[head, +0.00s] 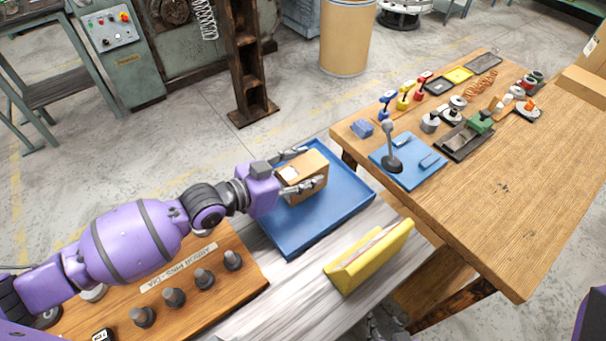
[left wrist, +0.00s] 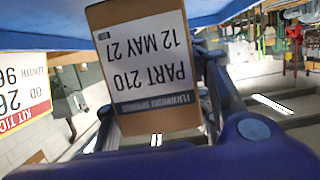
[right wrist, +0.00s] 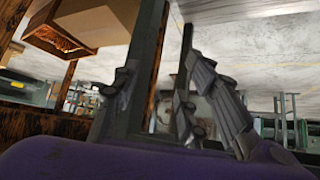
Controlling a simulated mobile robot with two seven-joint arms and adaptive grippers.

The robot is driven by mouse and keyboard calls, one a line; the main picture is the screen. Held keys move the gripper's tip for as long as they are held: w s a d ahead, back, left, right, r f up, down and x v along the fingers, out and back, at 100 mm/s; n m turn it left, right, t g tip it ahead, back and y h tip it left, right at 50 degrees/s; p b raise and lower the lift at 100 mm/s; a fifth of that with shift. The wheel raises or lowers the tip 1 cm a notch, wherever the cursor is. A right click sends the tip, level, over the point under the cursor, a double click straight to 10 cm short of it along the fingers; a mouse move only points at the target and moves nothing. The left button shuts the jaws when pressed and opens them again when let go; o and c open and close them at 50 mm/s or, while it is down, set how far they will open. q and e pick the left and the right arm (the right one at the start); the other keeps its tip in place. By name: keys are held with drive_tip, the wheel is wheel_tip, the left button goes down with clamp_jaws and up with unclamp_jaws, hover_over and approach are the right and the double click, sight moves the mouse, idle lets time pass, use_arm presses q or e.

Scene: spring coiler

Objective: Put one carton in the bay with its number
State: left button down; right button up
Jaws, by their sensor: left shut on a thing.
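My left gripper (head: 306,170) is shut on a brown carton (head: 310,179), one finger on each side of it. The carton is over the blue tray (head: 345,211); I cannot tell whether it touches the tray. In the left wrist view the carton (left wrist: 150,115) fills the middle between the fingers, and its white label reads "PART 210, 12 MAY 27" upside down. I see no numbered bay in the head view.
A yellow holder (head: 370,258) stands right of the tray. A wooden board with dark pegs (head: 203,277) lies at the front left. The wooden table (head: 490,215) at right holds a blue lever fixture (head: 408,164) and small parts. A ticket (left wrist: 22,95) shows in the left wrist view.

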use_arm(q)
drive_tip(key=s+d+r+p, duration=0.1)
drive_tip(key=s+d+r, duration=0.2)
drive_tip(key=s+r, duration=0.9)
drive_tip(key=shift+s+d, duration=0.3)
drive_tip(key=shift+s, duration=0.45)
use_arm(e)
drive_tip(key=shift+w+a+r, duration=0.1)
drive_tip(key=shift+w+r, duration=0.1)
drive_tip(key=shift+r, duration=0.45)
